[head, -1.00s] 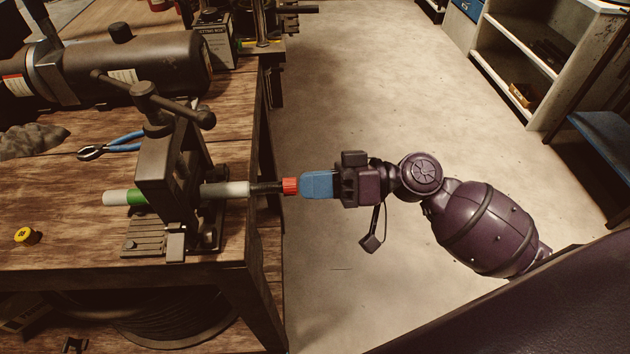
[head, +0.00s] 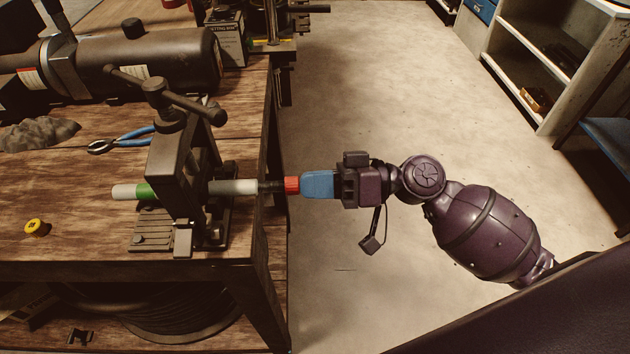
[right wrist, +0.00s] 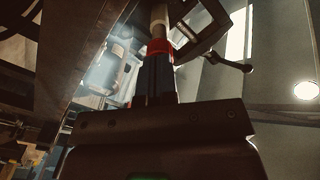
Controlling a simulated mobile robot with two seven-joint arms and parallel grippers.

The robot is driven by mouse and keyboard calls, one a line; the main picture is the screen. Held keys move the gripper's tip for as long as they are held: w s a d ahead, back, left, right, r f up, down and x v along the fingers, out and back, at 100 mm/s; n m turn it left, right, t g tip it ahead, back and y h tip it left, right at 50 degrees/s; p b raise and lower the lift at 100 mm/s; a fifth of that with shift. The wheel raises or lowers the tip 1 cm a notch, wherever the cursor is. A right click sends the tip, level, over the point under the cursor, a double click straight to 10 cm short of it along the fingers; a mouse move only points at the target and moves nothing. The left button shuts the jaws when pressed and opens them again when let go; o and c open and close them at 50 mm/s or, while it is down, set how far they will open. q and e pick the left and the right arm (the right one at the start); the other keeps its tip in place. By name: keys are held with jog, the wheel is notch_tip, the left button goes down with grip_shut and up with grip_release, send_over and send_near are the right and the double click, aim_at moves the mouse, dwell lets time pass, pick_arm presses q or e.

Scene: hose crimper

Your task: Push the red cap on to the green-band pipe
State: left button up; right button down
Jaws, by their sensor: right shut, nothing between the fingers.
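The pipe (head: 232,187) lies level through a dark clamp (head: 172,165) on the bench. Its green band (head: 145,191) shows left of the clamp, and its black right end (head: 268,187) sticks out to the bench's edge. The red cap (head: 292,184) sits at that black end, in line with it; how far it is on I cannot tell. My right gripper (head: 318,184), with blue fingers, is shut and empty, its tips against or very close to the cap's right face. In the right wrist view the red cap (right wrist: 159,48) shows just beyond the fingertips. My left gripper is not in view.
A yellow cap (head: 36,228) and blue-handled pliers (head: 122,140) lie on the wooden bench (head: 60,190). A dark cylinder machine (head: 140,65) stands behind the clamp. The floor (head: 370,100) right of the bench is clear. A shelf (head: 540,60) stands at the far right.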

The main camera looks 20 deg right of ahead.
pick_arm(q)
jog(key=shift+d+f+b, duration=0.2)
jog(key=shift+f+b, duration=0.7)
jog(key=shift+b, duration=0.25)
pick_arm(e)
jog(key=v, duration=1.3)
jog(key=shift+d, duration=0.25)
